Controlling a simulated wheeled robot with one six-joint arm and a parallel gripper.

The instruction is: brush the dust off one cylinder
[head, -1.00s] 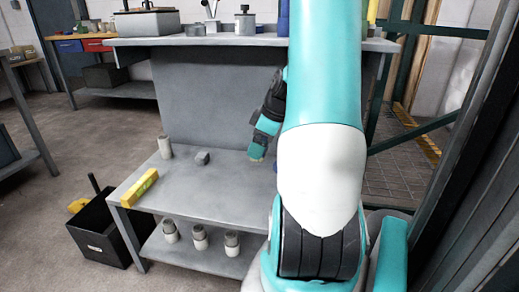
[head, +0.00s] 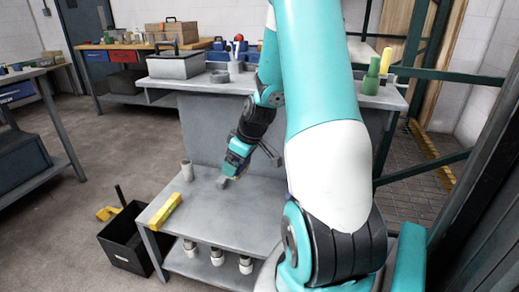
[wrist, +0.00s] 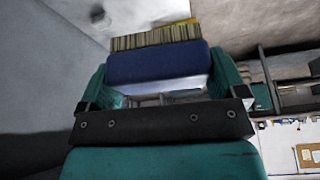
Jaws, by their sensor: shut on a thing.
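My gripper (head: 233,165) is over the low grey bench, pointing down. In the wrist view its teal fingers (wrist: 160,80) are shut on a brush with a blue body (wrist: 157,64) and pale yellow bristles (wrist: 157,37). A pale upright cylinder (head: 187,170) stands on the bench to the left of my gripper, apart from it. A small grey block (head: 222,183) sits just below and left of my gripper; whether the bristles touch it I cannot tell. Several light cylinders (head: 217,256) with dark bands stand on the shelf underneath. Dust is too small to see.
A yellow bar (head: 166,212) lies at the bench's left edge. A black bin (head: 122,245) with a yellow item stands on the floor. A raised worktop (head: 200,85) behind carries a grey box (head: 175,65) and other items. Green frame bars (head: 435,165) stand at right.

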